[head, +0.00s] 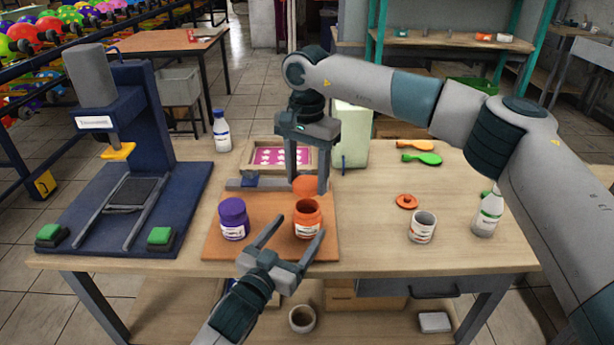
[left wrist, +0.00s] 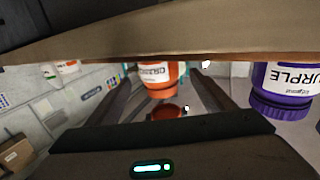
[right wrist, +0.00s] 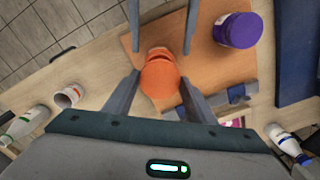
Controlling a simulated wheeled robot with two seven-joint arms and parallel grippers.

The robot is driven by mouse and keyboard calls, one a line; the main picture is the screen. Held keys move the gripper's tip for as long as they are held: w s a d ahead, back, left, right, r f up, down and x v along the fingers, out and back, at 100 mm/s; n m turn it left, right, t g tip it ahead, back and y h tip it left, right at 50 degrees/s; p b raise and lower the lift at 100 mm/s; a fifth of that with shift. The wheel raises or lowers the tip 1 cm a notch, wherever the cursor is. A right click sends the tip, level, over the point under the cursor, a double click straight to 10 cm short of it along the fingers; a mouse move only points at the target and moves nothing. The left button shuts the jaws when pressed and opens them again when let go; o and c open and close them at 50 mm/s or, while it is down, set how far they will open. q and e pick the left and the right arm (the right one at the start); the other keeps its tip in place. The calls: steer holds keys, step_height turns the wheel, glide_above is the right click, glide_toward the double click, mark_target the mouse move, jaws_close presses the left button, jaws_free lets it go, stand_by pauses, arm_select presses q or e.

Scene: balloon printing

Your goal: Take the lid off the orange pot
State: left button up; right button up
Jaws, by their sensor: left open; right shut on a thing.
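The orange pot (head: 307,220) stands upright on the wooden board, its top open and its dark inside showing. My right gripper (head: 307,188) comes down from above, shut on the orange lid (head: 305,184), which it holds just above and behind the pot, apart from it. The lid fills the space between the fingers in the right wrist view (right wrist: 160,80). My left gripper (head: 297,236) is open at the board's front, its fingers on either side of the pot. In the left wrist view the pot (left wrist: 158,78) shows upside down between the fingers, not gripped.
A purple pot (head: 233,219) stands left of the orange pot on the board (head: 262,205). A small orange disc (head: 406,201), a cup (head: 422,228) and a white bottle (head: 488,212) are at the right. The printing press (head: 118,150) stands left. A framed pink print (head: 281,156) lies behind.

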arm_select(q)
steer(key=shift+v, duration=3.05)
arm_select(e)
steer(key=shift+f, duration=0.15)
